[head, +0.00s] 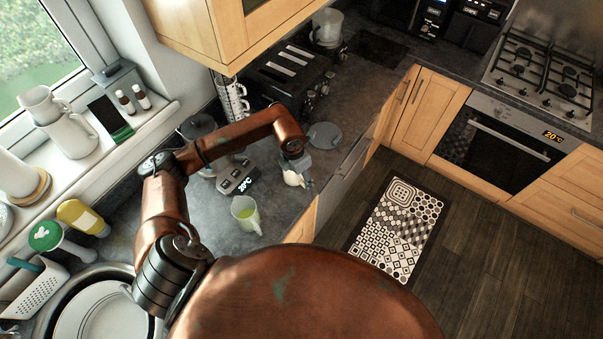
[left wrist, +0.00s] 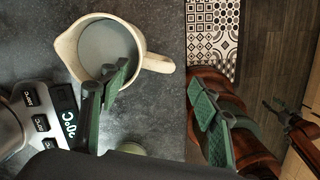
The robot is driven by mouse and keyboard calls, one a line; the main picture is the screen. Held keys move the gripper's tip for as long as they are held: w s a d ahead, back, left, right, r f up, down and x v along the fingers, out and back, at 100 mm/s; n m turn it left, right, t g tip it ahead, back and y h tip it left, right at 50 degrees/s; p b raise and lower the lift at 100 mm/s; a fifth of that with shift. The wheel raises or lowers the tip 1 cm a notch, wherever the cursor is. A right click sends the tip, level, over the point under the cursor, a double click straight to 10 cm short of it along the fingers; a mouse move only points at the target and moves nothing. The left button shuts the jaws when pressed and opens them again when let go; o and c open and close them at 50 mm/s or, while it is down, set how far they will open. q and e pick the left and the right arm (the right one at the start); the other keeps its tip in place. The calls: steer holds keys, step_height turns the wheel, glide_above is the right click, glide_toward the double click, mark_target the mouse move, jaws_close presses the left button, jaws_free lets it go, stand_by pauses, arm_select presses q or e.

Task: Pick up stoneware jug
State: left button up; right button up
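The cream stoneware jug (head: 293,178) stands on the dark worktop near its front edge, partly covered by my left gripper (head: 302,164). In the left wrist view, the jug (left wrist: 142,37) is seen from above, with its grey inside showing and its handle pointing right. My left gripper (left wrist: 160,100) is open and empty. One green finger overlaps the jug's rim in the picture; the other is to the right, beyond the handle. Contact cannot be told. What seems to be my right gripper (left wrist: 288,116) shows small at the right edge; its finger state is unclear.
White jugs (head: 68,130) stand on the windowsill. A sink (head: 62,292) is at lower left. A patterned mat (head: 400,228) lies on the floor.

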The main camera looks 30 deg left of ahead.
mark_target(303, 184)
arm_select(q)
steer(key=f+p, duration=0.1)
steer(key=f, duration=0.1)
steer(key=w+f, duration=0.1)
steer(key=f, duration=0.2)
steer(key=shift+w+p, duration=0.1)
steer(key=shift+p, duration=0.3)
steer(key=shift+f, duration=0.3)
arm_select(e)
steer(key=shift+s+d+r, duration=0.1)
steer(key=shift+s+r, duration=0.15)
steer(key=shift+r, duration=0.25)
steer(key=shift+s+r, duration=0.25)
steer(key=shift+r, duration=0.2)
arm_select(q)
steer(key=shift+c, duration=0.4)
steer(key=c, duration=0.5)
jaws_close()
arm_select(e)
steer(key=shift+w+d, duration=0.1)
steer(key=shift+w, duration=0.1)
arm_select(q)
steer(key=shift+w+r, duration=0.1)
